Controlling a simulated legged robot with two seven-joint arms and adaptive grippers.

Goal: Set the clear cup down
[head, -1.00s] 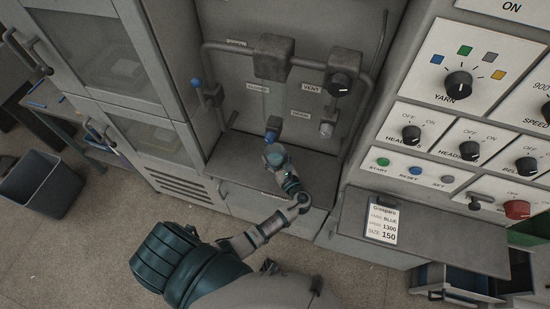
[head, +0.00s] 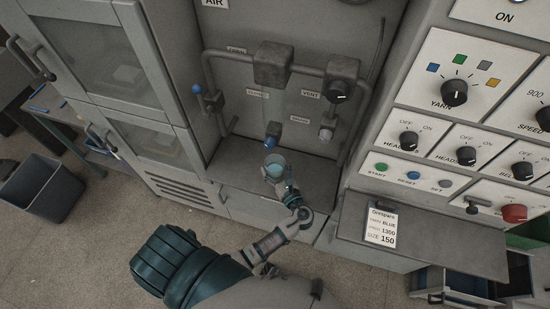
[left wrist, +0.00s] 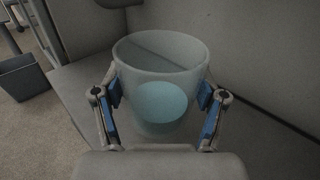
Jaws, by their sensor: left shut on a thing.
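The clear cup (head: 275,161) is upright over the grey ledge (head: 231,177) of the alcove, just below the blue knob on the drain pipe. My left gripper (head: 277,173) is shut on the cup, and its arm reaches in from below. In the left wrist view the cup (left wrist: 160,75) fills the middle, with blue-padded fingers on both sides of its wall. A pale blue round patch shows at its lower part. I cannot tell whether the cup's base touches the ledge. My right gripper is not in view.
Pipes frame the alcove. The control panel (head: 455,120) and a shelf with an order card (head: 381,227) stand to the right. The ledge is bare on both sides of the cup.

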